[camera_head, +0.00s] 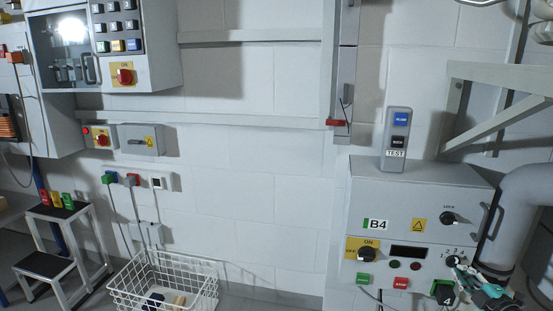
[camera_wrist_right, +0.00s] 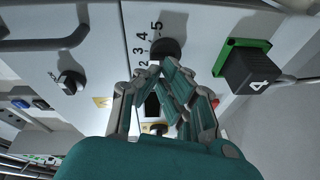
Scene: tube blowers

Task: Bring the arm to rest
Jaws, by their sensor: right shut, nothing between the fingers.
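My right gripper (camera_head: 468,273) is at the lower right of the head view, in front of the grey B4 control box (camera_head: 375,190). Its teal fingers show large in the right wrist view (camera_wrist_right: 160,76); they are shut and hold nothing. The fingertips are close to the black selector knob (camera_head: 453,261) beside the printed numbers. In the right wrist view the knob (camera_wrist_right: 165,48) is just beyond the fingertips; I cannot tell whether they touch it. My left gripper is in neither view.
A black connector in a green frame (camera_wrist_right: 250,70), marked 4, is close beside the fingers. The box also carries a lock knob (camera_head: 448,218) and a yellow-plated ON switch (camera_head: 362,250). A thick grey pipe (camera_head: 515,215) is at the right. A white wire basket (camera_head: 165,285) stands lower left.

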